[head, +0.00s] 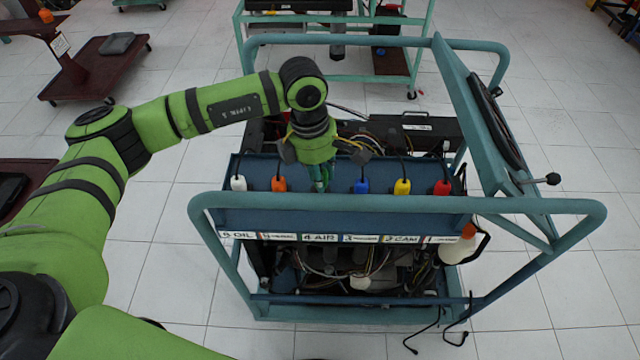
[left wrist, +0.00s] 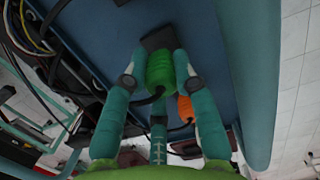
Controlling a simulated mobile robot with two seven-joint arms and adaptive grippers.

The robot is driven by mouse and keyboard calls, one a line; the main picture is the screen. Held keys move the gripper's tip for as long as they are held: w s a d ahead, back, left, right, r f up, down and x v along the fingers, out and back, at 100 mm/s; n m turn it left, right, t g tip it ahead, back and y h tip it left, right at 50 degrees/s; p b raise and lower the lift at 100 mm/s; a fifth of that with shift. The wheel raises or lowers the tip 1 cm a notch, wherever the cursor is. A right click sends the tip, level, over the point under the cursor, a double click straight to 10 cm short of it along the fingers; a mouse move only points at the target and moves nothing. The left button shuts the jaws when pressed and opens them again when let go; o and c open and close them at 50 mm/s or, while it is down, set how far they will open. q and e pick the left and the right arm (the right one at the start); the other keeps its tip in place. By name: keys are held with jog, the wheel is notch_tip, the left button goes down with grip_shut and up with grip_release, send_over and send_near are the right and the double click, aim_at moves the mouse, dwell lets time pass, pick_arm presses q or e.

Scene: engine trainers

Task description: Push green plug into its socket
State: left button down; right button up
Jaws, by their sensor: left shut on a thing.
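The green plug (left wrist: 160,70) lies between the fingers of my left gripper (left wrist: 158,78), which is shut on it. A dark square piece (left wrist: 158,37) sits right at the plug's far end; I cannot tell whether it is the socket or part of the plug, or how deep the plug sits. In the head view my left gripper (head: 318,180) points down at the blue panel (head: 330,208) of the trainer, between the orange and blue plugs. It mostly hides the green plug there. My right gripper is not in view.
White (head: 238,183), orange (head: 279,184), blue (head: 361,186), yellow (head: 402,187) and red (head: 442,188) plugs line the panel. A teal tube rail (head: 400,205) runs in front. Cables and engine parts lie behind; a tilted panel (head: 480,110) stands at the right.

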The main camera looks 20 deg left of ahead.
aim_at(324, 171)
pick_arm(q)
notch_tip(324, 171, up, 6)
jog(key=shift+b, duration=0.9)
jog(key=shift+r, duration=0.45)
